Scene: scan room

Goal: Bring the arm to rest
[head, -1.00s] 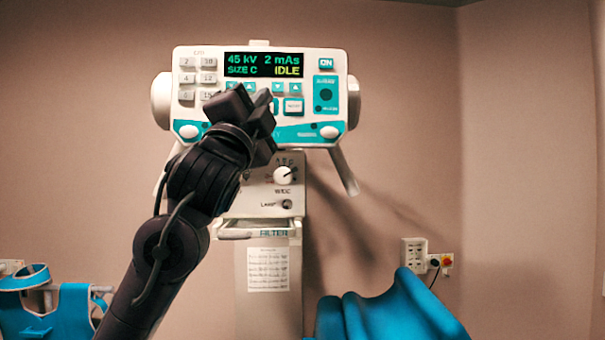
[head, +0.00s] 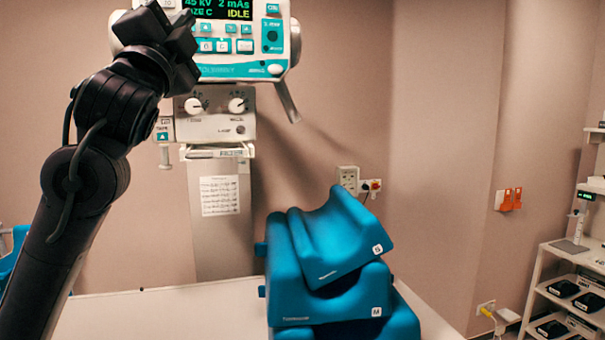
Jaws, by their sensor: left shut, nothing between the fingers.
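My left arm comes in from the lower left, and my left gripper (head: 166,28) is raised at the upper left, shut and empty. It is in front of the left part of the white and teal control panel (head: 240,72) and hides some of it. I cannot tell from this view whether it touches the panel. The display (head: 217,9) reads 45 kV, 2 mAs, IDLE, cut by the top edge of the picture. My right gripper is not in view.
A pale table (head: 150,318) spans the lower middle. Stacked blue cushions (head: 335,240) marked S and M stand on it. A white shelf rack (head: 545,290) with dark devices stands at the right. Wall sockets (head: 347,178) are behind the cushions.

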